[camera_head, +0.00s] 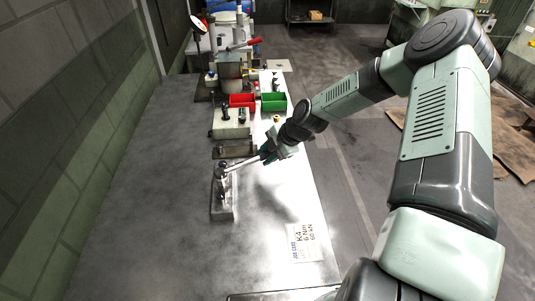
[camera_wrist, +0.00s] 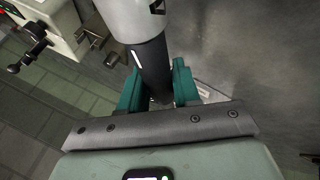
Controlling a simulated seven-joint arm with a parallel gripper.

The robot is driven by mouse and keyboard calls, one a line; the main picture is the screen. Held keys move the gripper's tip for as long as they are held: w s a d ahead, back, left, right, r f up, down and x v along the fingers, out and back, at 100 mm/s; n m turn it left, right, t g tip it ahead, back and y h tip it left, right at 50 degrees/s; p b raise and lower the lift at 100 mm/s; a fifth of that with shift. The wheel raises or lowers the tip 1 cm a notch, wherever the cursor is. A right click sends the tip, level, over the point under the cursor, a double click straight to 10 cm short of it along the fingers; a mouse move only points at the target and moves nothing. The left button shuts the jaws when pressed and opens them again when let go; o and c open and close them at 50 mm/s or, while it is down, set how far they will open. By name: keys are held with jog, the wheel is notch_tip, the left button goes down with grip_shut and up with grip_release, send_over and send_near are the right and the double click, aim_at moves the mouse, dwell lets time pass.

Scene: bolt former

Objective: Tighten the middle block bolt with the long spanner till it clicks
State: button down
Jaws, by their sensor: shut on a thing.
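The long spanner (camera_head: 244,163) reaches from my gripper leftward to the metal block (camera_head: 226,212) on the bench. Its head lies over the far part of the block, among the upright bolts (camera_head: 221,188). I cannot tell from here which bolt it sits on or whether it is fully seated. My gripper (camera_head: 267,153) is shut on the handle end, right of the block and above the bench. In the wrist view, its teal fingers stand either side of the spanner's black handle (camera_wrist: 152,65). A thick light grey part above the handle hides what lies beyond.
Behind the block are a low dark plate (camera_head: 233,151) and a pale fixture (camera_head: 231,122). Red (camera_head: 243,100) and green (camera_head: 273,102) bins and a press (camera_head: 229,55) stand farther back. A printed card (camera_head: 305,242) lies at front right. The bench left of the block is clear.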

jog(key=shift+s+d+m, duration=0.2)
jog(key=shift+s+m, duration=0.2)
jog(key=shift+s, duration=0.05)
jog(key=shift+s+d, duration=0.1)
jog(key=shift+s, duration=0.1)
dwell(0.3)
jog(key=shift+s+d+m+t, duration=0.2)
jog(key=shift+s+m+t, duration=0.3)
jog(key=shift+s+m, duration=0.1)
jog(key=shift+s+h, duration=0.15)
jog(key=shift+h, duration=0.15)
jog(key=shift+s+d+f+m, duration=0.1)
jog(key=shift+s+d+m, duration=0.1)
jog(key=shift+s+m, duration=0.4)
jog(key=shift+s, duration=0.15)
jog(key=shift+s+t, duration=0.3)
jog(key=shift+w+a+n, duration=0.3)
jog(key=shift+w+n, duration=0.2)
jog(key=shift+w, duration=0.45)
